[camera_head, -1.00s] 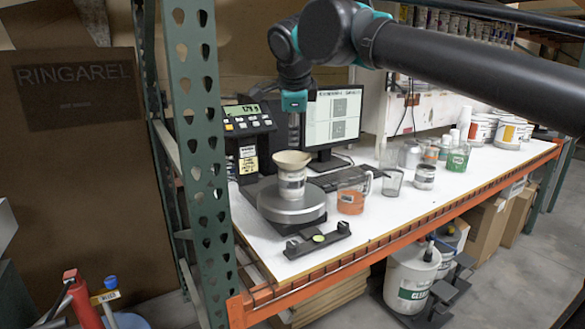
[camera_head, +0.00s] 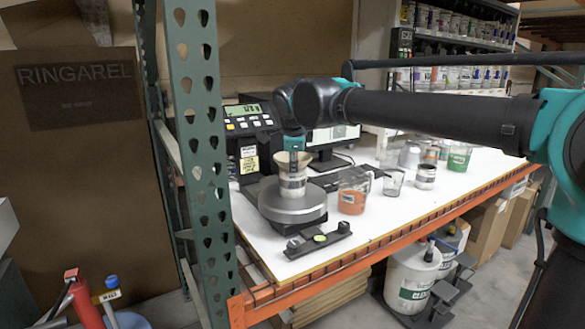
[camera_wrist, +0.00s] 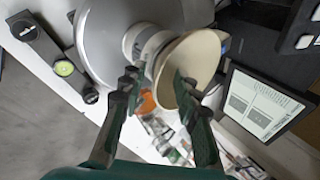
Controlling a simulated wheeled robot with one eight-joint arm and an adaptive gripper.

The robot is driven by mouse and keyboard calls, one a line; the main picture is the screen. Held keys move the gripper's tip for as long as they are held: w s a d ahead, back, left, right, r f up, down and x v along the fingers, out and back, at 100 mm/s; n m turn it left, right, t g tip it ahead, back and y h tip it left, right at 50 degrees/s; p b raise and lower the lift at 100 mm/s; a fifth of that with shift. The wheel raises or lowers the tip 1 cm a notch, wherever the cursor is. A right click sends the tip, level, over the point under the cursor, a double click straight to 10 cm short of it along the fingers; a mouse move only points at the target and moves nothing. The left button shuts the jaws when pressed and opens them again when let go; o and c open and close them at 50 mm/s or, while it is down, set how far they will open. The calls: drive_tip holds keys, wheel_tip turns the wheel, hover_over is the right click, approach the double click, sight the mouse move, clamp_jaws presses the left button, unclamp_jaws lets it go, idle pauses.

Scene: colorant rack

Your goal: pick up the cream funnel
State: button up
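The cream funnel (camera_wrist: 193,62) is a wide cone sitting in the top of a pale, labelled container (camera_wrist: 148,40) on the round scale (camera_head: 291,205). In the head view, the funnel (camera_head: 284,160) is partly covered by my gripper (camera_head: 293,160), which comes down from above at its rim. In the wrist view, my gripper (camera_wrist: 158,88) has its fingers spread. The right finger overlaps the funnel's open mouth and the left finger is outside its rim, by the container. I cannot tell whether either finger touches the funnel.
A monitor (camera_head: 333,137) and the scale's display (camera_head: 246,112) stand behind. An orange-filled jug (camera_head: 352,197), glass beakers and several cans stand to the right. A black bar with a level (camera_head: 318,239) lies in front. A green upright post (camera_head: 198,165) is at left.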

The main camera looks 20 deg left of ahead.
drive_tip(key=shift+w+a+f, duration=0.1)
drive_tip(key=shift+w+f, duration=0.15)
drive_tip(key=shift+f, duration=0.15)
clamp_jaws()
